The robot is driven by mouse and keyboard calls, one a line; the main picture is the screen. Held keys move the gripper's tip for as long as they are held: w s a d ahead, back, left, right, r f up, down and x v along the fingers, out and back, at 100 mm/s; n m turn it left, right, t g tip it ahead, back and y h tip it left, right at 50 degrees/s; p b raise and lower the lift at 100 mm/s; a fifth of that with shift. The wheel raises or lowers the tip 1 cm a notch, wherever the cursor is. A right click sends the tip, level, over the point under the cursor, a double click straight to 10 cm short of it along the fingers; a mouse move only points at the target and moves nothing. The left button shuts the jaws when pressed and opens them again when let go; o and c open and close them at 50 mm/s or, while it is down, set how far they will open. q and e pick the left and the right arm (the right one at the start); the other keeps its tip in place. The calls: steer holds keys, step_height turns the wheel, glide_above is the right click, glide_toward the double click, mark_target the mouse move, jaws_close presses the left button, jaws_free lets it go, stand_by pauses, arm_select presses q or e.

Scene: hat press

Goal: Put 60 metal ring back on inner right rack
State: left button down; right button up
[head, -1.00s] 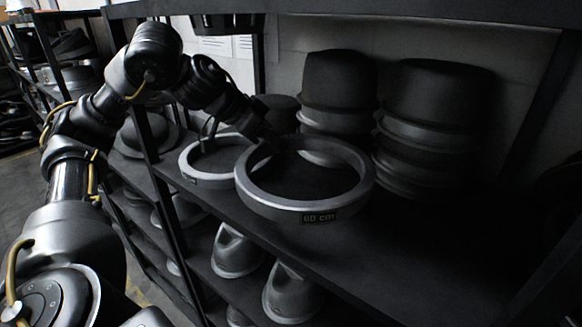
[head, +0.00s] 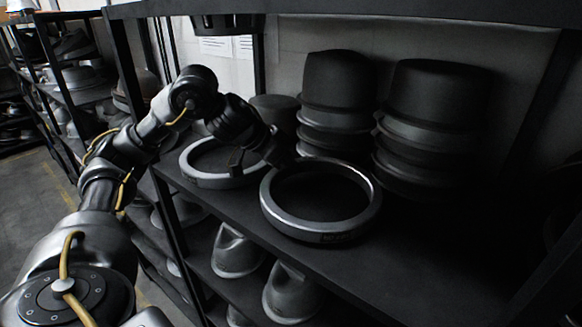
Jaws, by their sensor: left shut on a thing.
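The large metal ring (head: 374,212) is at the shelf's middle, its label at the front too dark to read now. My left gripper (head: 277,160) is shut on its back left rim. The ring looks close to the shelf top (head: 420,250); I cannot tell whether it touches. A second, smaller-looking metal ring (head: 205,181) lies on the shelf to the left, partly behind my left gripper. My right gripper is not in view.
Stacks of dark hat forms (head: 338,82) and (head: 432,95) stand behind the ring. Grey hat moulds (head: 236,252) sit on the lower shelf. The shelf's right front is clear.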

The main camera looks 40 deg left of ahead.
arm_select(q)
steer(key=shift+w+f, duration=0.1)
steer(key=shift+f, duration=0.55)
steer(key=shift+f, duration=0.1)
steer(key=c, duration=1.3)
jaws_free()
steer(key=shift+s+a+r, duration=0.1)
steer(key=shift+s+r, duration=0.1)
steer(key=shift+r, duration=0.05)
steer(key=v, duration=1.1)
steer(key=shift+s+r, duration=0.2)
steer(key=shift+s, duration=0.15)
